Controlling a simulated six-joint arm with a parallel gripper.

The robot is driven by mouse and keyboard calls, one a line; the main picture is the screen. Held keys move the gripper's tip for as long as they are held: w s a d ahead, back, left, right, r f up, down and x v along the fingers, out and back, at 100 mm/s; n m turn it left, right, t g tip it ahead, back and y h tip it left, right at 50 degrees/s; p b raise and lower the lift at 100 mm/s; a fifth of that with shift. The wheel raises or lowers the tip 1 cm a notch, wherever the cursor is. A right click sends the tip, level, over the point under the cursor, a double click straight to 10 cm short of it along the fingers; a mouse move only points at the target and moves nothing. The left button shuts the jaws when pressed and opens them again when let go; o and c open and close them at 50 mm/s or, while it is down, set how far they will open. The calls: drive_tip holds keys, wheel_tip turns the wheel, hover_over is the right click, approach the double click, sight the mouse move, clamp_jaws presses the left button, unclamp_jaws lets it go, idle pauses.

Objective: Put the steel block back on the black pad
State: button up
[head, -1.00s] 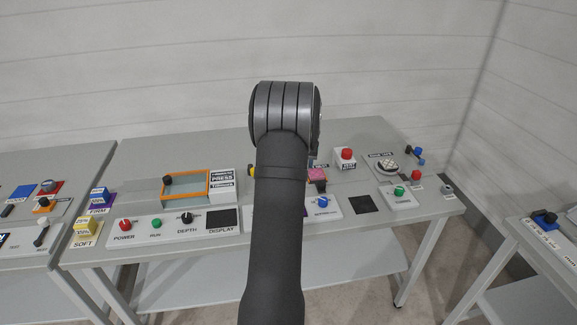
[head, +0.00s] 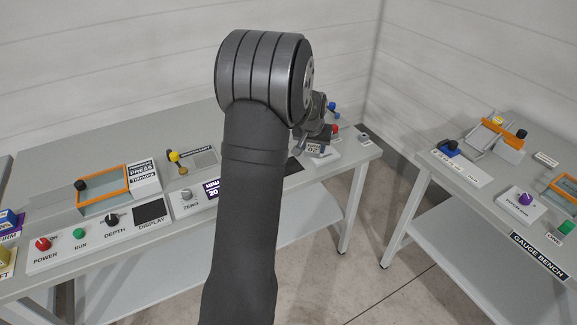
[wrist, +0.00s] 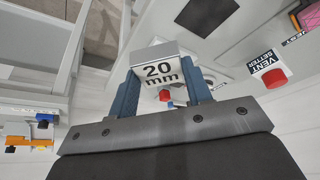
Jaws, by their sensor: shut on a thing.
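The steel block (wrist: 158,72), a pale metal block marked "20 mm", is held between the two blue fingers of my gripper (wrist: 163,95) in the wrist view. Its labelled face is toward the camera. In the head view my gripper (head: 318,122) is over the right end of the bench, partly behind my arm, with the block (head: 314,149) below it. The black pad (wrist: 207,14) is a dark square at the top of the wrist view, bare where it shows, to the right of the block and apart from it. In the head view the pad (head: 294,166) is mostly hidden by my arm.
A red "vent setter" knob (wrist: 274,78) is right of my gripper in the wrist view. Red and blue knobs stand behind my gripper in the head view. The gauge bench (head: 540,256) stands at the right, across a floor gap (head: 400,280). A press (head: 103,190) is left.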

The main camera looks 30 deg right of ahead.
drive_tip(key=shift+s+d, duration=0.4)
drive_tip(key=shift+s, duration=0.1)
drive_tip(key=shift+w+f, duration=0.1)
drive_tip(key=shift+f, duration=0.05)
drive_tip(key=w+a+f, duration=0.1)
drive_tip(key=w+f, duration=0.1)
drive_tip(key=w, duration=0.1)
drive_tip(key=w+a+f, duration=0.2)
drive_tip(key=w, duration=0.1)
drive_tip(key=w+a+f, duration=0.1)
drive_tip(key=w+f, duration=0.1)
drive_tip(key=w, duration=0.2)
drive_tip(key=shift+a+f, duration=0.3)
drive_tip(key=shift+f, duration=2)
drive_tip(key=shift+f, duration=0.1)
drive_tip(key=o, duration=1.3)
drive_tip(key=shift+f, duration=0.1)
drive_tip(key=shift+c, duration=0.2)
